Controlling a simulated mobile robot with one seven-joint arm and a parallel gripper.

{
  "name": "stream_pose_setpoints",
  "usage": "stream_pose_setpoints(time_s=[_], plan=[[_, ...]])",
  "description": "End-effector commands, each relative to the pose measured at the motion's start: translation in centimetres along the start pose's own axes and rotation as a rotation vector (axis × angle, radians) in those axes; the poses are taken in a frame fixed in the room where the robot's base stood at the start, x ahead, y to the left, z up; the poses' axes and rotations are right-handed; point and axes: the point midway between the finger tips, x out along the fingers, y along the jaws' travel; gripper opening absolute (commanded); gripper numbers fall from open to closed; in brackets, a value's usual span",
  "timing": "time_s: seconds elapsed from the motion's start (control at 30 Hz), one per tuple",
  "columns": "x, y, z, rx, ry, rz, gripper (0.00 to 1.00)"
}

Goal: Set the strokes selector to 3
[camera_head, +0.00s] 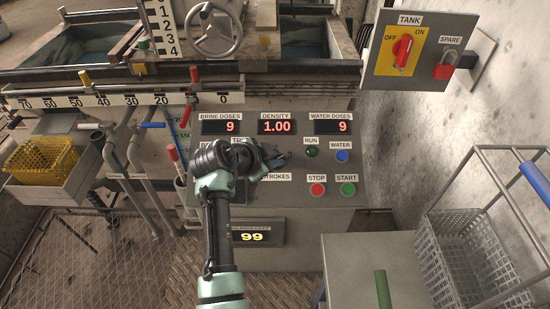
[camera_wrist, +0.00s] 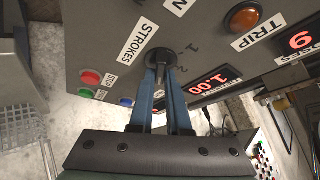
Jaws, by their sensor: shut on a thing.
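The strokes selector is a dark round knob (camera_wrist: 160,57) on the grey control panel, beside the STROKES label (camera_wrist: 139,38) in the wrist view. My gripper (camera_wrist: 164,74) has its two blue fingers closed on the selector's grip. Small numerals (camera_wrist: 194,48) show on the panel to the right of the knob, partly faint. I cannot tell which number the selector points at. In the head view my gripper (camera_head: 274,161) is against the panel just above the STROKES label (camera_head: 276,177) and hides the selector.
Red STOP (camera_head: 317,189) and green START (camera_head: 348,189) buttons sit right of the selector. The orange TRIP lamp (camera_wrist: 243,18) is close by in the wrist view. Displays (camera_head: 277,127) line the panel top. A wire basket (camera_head: 470,255) stands at the right.

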Motion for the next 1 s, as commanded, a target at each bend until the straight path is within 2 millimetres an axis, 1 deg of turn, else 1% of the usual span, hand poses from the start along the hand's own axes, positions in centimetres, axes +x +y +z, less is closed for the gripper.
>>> stream_pose_setpoints(time_s=[0.2,0.23,0.37,0.4,0.67,0.77,0.87,1.0], plan=[[0.1,0.1,0.2,0.002,-0.004,0.002,0.00],[0.1,0.1,0.1,0.002,-0.004,0.002,0.19],[0.1,0.1,0.1,0.001,-0.003,0.001,0.42],[0.0,0.1,0.1,0.001,-0.003,0.001,0.45],[0.0,0.0,0.0,0.000,-0.001,0.000,0.45],[-0.6,-0.1,0.0,-0.001,-0.001,-0.001,0.45],[-2.0,-0.1,-0.1,-0.002,-0.001,-0.001,0.45],[-5.0,-0.2,-0.2,-0.002,-0.001,-0.003,0.45]])
